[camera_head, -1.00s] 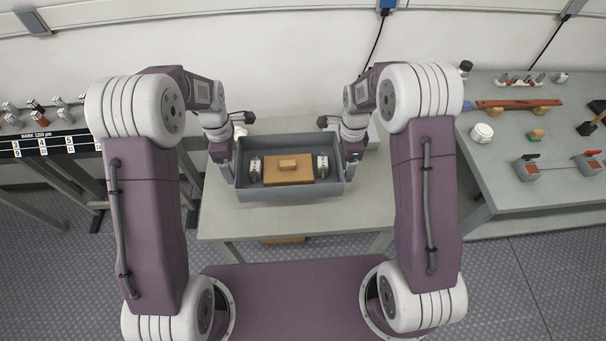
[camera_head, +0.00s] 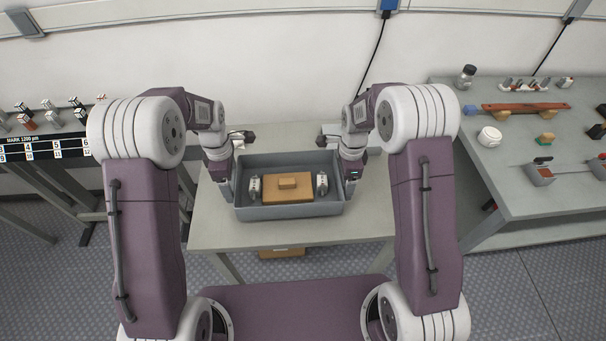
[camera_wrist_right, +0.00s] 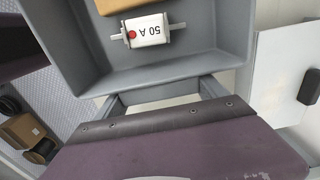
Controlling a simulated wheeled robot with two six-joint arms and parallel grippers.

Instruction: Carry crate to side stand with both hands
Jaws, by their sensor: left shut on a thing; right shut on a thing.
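The grey open crate (camera_head: 290,212) is level over the grey-topped stand (camera_head: 215,232); I cannot tell whether its base touches the top. It holds a tan block (camera_head: 265,190) with a smaller piece on it, and a white fuse at each side. My left gripper (camera_head: 229,190) is shut on the crate's left side and my right gripper (camera_head: 350,190) on its right side. The fingertips are mostly hidden.
A marked rack (camera_head: 45,150) with small parts stands at left. A white wall is behind. The stand's front strip is bare.

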